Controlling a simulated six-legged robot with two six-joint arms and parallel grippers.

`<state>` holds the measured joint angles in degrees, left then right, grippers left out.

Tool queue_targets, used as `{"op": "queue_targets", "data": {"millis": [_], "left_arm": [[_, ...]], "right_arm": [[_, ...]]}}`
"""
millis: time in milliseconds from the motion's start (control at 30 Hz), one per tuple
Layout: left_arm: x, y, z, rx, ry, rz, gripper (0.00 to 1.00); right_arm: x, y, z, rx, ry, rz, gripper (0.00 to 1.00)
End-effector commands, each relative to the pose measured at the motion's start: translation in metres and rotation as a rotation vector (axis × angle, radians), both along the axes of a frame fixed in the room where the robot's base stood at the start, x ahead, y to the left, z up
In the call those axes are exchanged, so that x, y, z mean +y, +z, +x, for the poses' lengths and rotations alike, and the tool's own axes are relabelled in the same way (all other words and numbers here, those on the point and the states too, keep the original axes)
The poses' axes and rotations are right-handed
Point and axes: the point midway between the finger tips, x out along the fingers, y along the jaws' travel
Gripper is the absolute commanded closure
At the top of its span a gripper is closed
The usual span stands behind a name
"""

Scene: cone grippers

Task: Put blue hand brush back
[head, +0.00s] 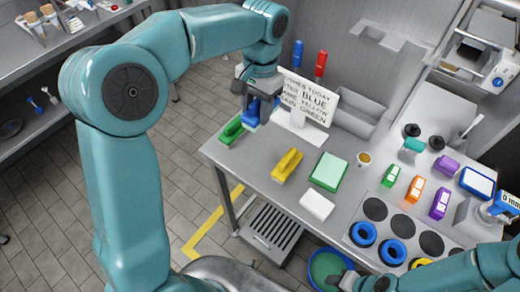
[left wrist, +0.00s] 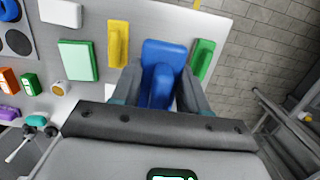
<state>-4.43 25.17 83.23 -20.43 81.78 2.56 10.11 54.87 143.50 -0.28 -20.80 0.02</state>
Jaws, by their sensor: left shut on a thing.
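The blue hand brush (head: 252,112) is in my left gripper (head: 257,98), at the back left end of the steel table (head: 255,165). In the left wrist view the blue brush (left wrist: 165,65) sits between the two fingers (left wrist: 158,90), which are shut on it. A green brush (head: 232,130) lies just left of it and a yellow brush (head: 287,165) lies to the right. I cannot tell whether the blue brush touches the table. My right gripper (head: 355,282) shows partly at the bottom edge, by a green round item (head: 328,265); its jaws are unclear.
A sign (head: 308,98) with color words stands right behind the blue brush. A green pad (head: 329,171), a white block (head: 317,205) and a cup (head: 364,159) lie to the right. Blue and red handles (head: 320,63) hang on the wall.

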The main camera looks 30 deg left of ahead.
Motion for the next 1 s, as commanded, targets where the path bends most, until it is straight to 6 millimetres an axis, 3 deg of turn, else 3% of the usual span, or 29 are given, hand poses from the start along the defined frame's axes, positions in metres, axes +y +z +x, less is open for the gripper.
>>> {"op": "queue_targets", "data": {"millis": [200,400,800,1000], "left_arm": [[0.001,-0.066,-0.004,0.009,0.000,0.000,1.00],[0.002,-0.113,-0.003,0.004,0.001,0.000,1.00],[0.002,-0.164,0.000,0.004,0.000,0.002,1.00],[0.002,-0.171,0.002,0.000,0.001,0.001,1.00]], "right_arm": [[0.000,0.003,0.000,0.000,0.001,0.000,0.57],[0.000,0.008,0.000,0.000,0.000,0.000,0.57],[0.000,0.014,0.000,0.000,0.001,0.000,0.57],[0.000,0.014,0.000,0.000,0.001,0.000,0.57]]}}
